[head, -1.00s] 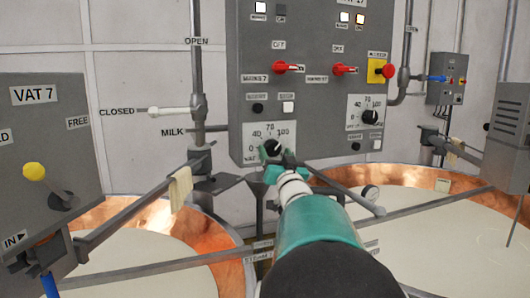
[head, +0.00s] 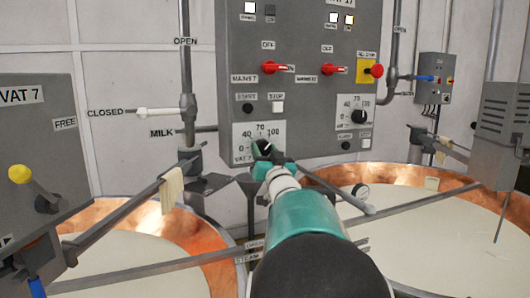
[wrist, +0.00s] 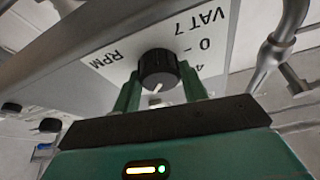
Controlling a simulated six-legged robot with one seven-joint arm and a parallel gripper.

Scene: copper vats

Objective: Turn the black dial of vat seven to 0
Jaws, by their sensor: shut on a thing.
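The black dial of vat seven (head: 262,148) sits on a white scale plate (head: 249,132) marked 40, 70 and 100, low on the grey panel. My gripper (head: 264,161) reaches it from below and hides part of it. In the wrist view, the dial (wrist: 158,68) is between my two green fingers (wrist: 160,88), which are shut on its sides. The dial's white pointer line faces down toward my gripper, away from the 0.
A second black dial (head: 359,116) is to the right, with red switches (head: 275,68) and a red emergency knob (head: 377,70) above. Copper vats (head: 110,215) of milk lie below. A grey bar (head: 130,272) crosses them. A yellow-knobbed lever (head: 20,174) is at left.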

